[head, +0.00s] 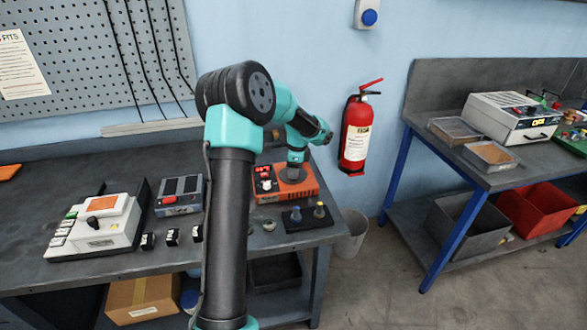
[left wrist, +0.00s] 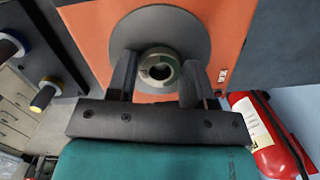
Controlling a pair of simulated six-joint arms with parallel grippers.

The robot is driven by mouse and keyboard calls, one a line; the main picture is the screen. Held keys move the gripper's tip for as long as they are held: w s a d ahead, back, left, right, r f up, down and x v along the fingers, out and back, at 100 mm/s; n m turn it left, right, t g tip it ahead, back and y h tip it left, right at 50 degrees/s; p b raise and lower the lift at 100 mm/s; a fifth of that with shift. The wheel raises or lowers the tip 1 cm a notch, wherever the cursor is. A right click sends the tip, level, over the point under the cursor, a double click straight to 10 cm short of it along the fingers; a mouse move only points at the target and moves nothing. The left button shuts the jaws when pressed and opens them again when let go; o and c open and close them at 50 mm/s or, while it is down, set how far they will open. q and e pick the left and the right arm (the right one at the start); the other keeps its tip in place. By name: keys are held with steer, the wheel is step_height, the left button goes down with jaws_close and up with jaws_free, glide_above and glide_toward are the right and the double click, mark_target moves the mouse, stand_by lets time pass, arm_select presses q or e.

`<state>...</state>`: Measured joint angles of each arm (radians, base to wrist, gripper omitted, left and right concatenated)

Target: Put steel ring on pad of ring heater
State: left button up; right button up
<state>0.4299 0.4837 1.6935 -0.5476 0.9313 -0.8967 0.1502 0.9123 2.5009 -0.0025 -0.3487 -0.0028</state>
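The ring heater is an orange box (head: 305,190) near the right end of the bench; it also fills the top of the left wrist view (left wrist: 80,20). Its pad is a round dark grey disc (left wrist: 192,28). The steel ring (left wrist: 160,68) sits between the two fingers of my left gripper (left wrist: 159,75), over the pad's area. The fingers meet the ring on both sides and look shut on it. Whether the ring touches the pad I cannot tell. In the head view my left gripper (head: 293,172) is above the heater, and the ring is hidden. My right gripper is not in view.
A black holder (head: 306,218) with a blue and a yellow knobbed piece stands in front of the heater. Small parts (head: 268,225) lie beside it. A grey device (head: 179,195) and a white device (head: 100,220) stand further left. A fire extinguisher (head: 357,135) hangs behind.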

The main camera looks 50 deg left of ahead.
arm_select(q)
steer(key=o, duration=0.3)
steer(key=shift+r, duration=0.1)
steer(key=r, duration=0.8)
steer(key=w+d+r, duration=0.1)
steer(key=r, duration=0.3)
stand_by(0.3)
